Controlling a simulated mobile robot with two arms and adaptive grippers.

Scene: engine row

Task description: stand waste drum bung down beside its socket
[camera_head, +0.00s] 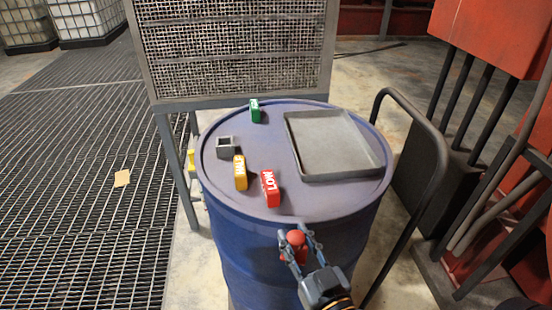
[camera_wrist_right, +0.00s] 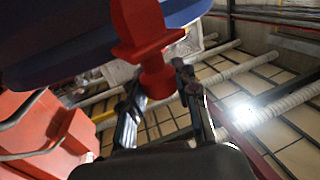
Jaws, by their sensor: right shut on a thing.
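The red bung (camera_head: 294,239) is between the fingers of my right gripper (camera_head: 298,246), which is shut on it, at the near edge of the blue drum. In the right wrist view the bung (camera_wrist_right: 143,32) shows a square flange and a narrower neck between the fingertips (camera_wrist_right: 160,88). Its far end runs out of the frame. The blue drum (camera_head: 250,204) stands upright. A small grey square socket (camera_head: 226,148) with a dark opening is on the left of its top, apart from the bung. My left gripper is not in view.
On the drum top are a yellow block (camera_head: 240,173), a red block marked LOW (camera_head: 270,188), a green block (camera_head: 255,111) and a grey tray (camera_head: 341,176). The middle of the lid is clear. A dark curved rail (camera_head: 413,112) stands to the right.

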